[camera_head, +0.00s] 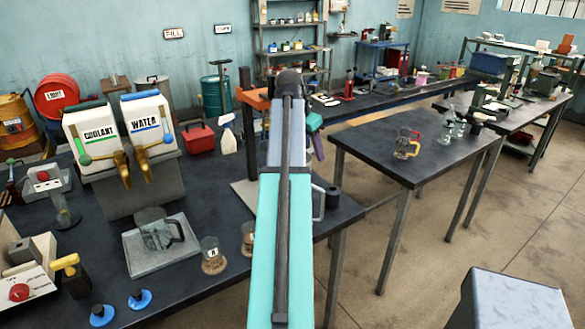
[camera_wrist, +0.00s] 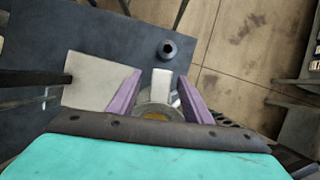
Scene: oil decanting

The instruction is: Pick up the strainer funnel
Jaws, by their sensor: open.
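My gripper (camera_wrist: 160,78) is open, with its two purple fingers apart in the wrist view. Between them is a round grey piece (camera_wrist: 152,109) with an amber-brown inside and a pale upright tab or handle (camera_wrist: 161,86); it appears to be the strainer funnel, though its lower part is hidden by my gripper body. The tab lies between the fingers, with gaps on both sides. In the head view my arm covers most of this spot; only a pale looped handle (camera_head: 318,203) shows right of the arm, and a purple finger (camera_head: 318,147) shows above it.
A dark cylinder (camera_head: 333,197) stands close by near the bench's right edge; it also shows in the wrist view (camera_wrist: 167,48). A pale plate (camera_wrist: 92,80) lies to the left. A glass jug (camera_head: 154,230) on a tray and small beakers (camera_head: 212,255) stand further left.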

